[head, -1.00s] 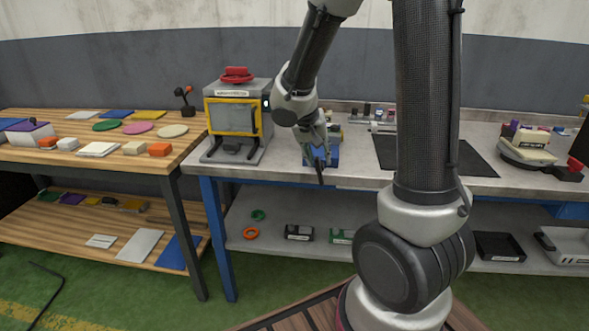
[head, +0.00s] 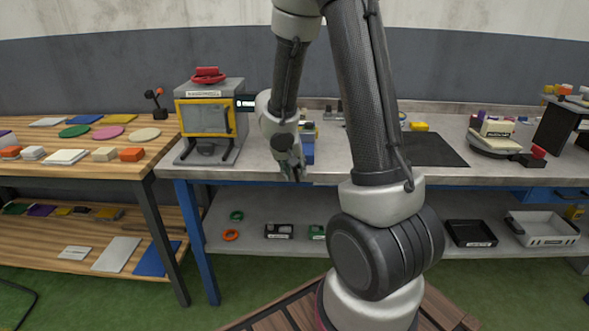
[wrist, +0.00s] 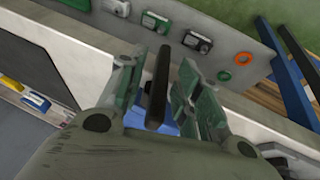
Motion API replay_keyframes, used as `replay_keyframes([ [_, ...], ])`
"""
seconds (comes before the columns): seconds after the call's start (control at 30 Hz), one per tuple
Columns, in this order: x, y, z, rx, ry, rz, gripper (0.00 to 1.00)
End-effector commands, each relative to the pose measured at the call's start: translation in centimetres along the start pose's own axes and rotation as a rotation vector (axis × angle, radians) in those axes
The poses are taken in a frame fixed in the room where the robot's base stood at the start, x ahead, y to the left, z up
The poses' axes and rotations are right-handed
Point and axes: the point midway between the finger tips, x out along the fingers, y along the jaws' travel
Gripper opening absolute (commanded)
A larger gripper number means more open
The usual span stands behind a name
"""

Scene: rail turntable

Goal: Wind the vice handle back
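The blue vice (head: 308,150) stands at the front edge of the grey workbench, partly hidden behind my gripper (head: 293,172). In the wrist view, a bit of the vice's blue body (wrist: 165,128) shows low between the fingers. The dark bar of the vice handle (wrist: 158,85) lies lengthwise between the two green-grey fingers of my gripper (wrist: 158,70). A narrow gap shows on each side of the bar, so the fingers look open around it. Whether either finger touches the bar is hard to tell. In the head view the handle is mostly hidden by my gripper.
A yellow-framed machine (head: 207,120) stands left of the vice. A dark mat (head: 435,150) lies to the right on the bench. The shelf below holds green and orange rings (head: 231,235) and small trays (head: 470,233). A wooden table (head: 90,165) stands at the left.

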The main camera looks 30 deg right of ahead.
Motion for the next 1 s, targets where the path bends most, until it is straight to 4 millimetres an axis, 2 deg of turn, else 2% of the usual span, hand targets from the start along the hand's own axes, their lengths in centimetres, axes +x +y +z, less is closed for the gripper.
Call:
replay_keyframes([
  [0.03,-0.01,-0.01,-0.01,0.0,0.0,0.0,0.28],
  [0.2,-0.02,-0.01,-0.01,0.0,0.0,0.0,0.0],
  [0.63,0.05,-0.21,-0.09,-0.029,0.002,0.066,0.0],
  [1.0,0.12,-0.46,0.0,-0.143,0.001,0.337,0.0],
])
